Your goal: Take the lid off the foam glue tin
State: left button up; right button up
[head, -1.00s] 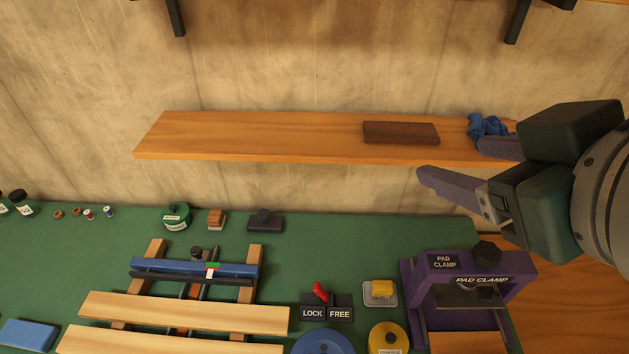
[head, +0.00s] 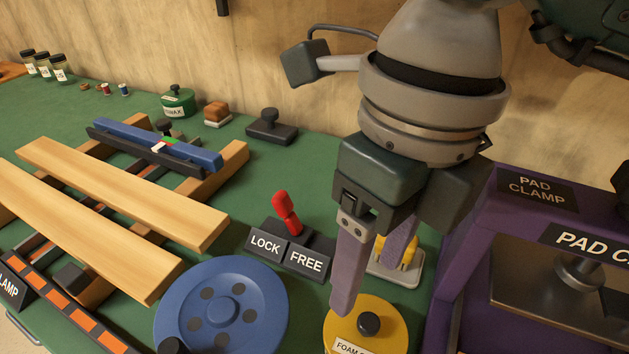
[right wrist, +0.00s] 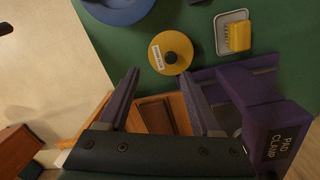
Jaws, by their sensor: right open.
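The foam glue tin is round and yellow, with its yellow lid (head: 375,328) and dark knob at the bottom of the head view. Its label is partly cut off by the frame edge. In the right wrist view the tin's lid (right wrist: 172,50) shows whole, ahead of the fingertips. My right gripper (head: 372,275) is open and empty, its fingers pointing down just above and behind the tin in the head view. It also shows in the right wrist view (right wrist: 160,80), with the fingers apart and nothing between them. My left gripper is not in view.
The purple pad clamp (head: 475,235) stands close on the right. A yellow brush on a pale tray (head: 408,272) sits behind the fingers. The LOCK/FREE switch (head: 290,248) and a blue round disc (head: 222,315) are left of the tin. Wooden slats (head: 110,190) lie further left.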

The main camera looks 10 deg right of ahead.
send_over(369, 321)
jog(key=shift+h, duration=0.4)
notch_tip(369, 321, down, 5)
jog(key=shift+d+r, duration=0.15)
notch_tip(369, 321, down, 6)
jog(key=shift+r, duration=0.15)
grip_shut()
